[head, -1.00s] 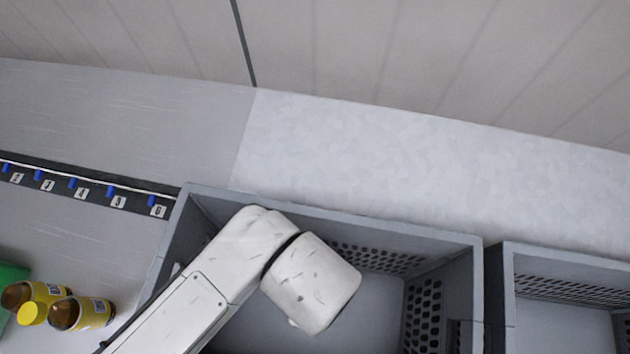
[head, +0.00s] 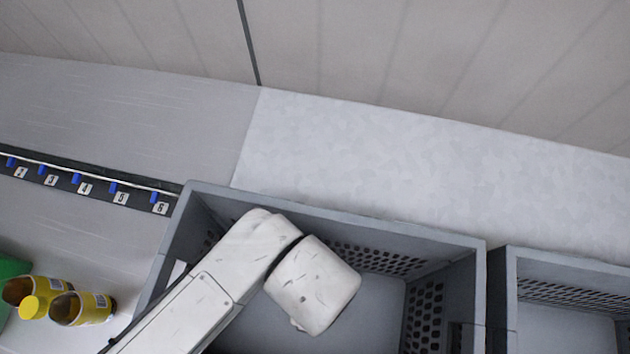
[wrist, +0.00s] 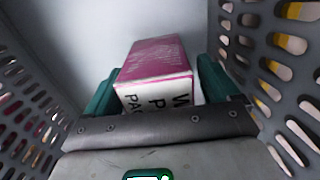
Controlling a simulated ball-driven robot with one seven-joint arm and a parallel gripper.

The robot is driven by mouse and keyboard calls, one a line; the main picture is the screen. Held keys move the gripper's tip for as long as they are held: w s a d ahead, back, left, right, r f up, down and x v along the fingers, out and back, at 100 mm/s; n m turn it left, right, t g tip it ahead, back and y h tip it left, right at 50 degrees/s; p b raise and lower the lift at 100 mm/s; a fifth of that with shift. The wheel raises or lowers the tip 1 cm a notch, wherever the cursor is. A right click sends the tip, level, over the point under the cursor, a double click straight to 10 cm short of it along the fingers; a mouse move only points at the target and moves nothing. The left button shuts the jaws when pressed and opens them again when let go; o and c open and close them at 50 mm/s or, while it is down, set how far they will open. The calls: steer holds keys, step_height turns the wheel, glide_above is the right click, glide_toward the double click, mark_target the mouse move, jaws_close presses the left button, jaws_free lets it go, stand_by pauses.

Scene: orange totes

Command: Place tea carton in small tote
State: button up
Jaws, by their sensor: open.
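The carton (wrist: 158,70), pink on top with a white lettered face, lies inside a grey tote with slotted walls in the wrist view. My gripper (wrist: 155,88) is open, with one green finger on each side of the carton. I cannot tell whether the fingers touch it. In the head view my arm reaches down into a grey tote (head: 330,222), and my gripper is hidden there. A second grey tote (head: 570,262) stands at the right. I cannot tell which is the small tote.
Yellow-labelled jars (head: 88,308) and a green item (head: 10,268) stand at the lower left. A dark numbered rail (head: 100,187) meets the tote's left side. The pale surface (head: 400,180) behind the totes is clear up to the wall.

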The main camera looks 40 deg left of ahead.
step_height(320, 180, up, 12)
steer(key=shift+r, duration=0.15)
stand_by(0.3)
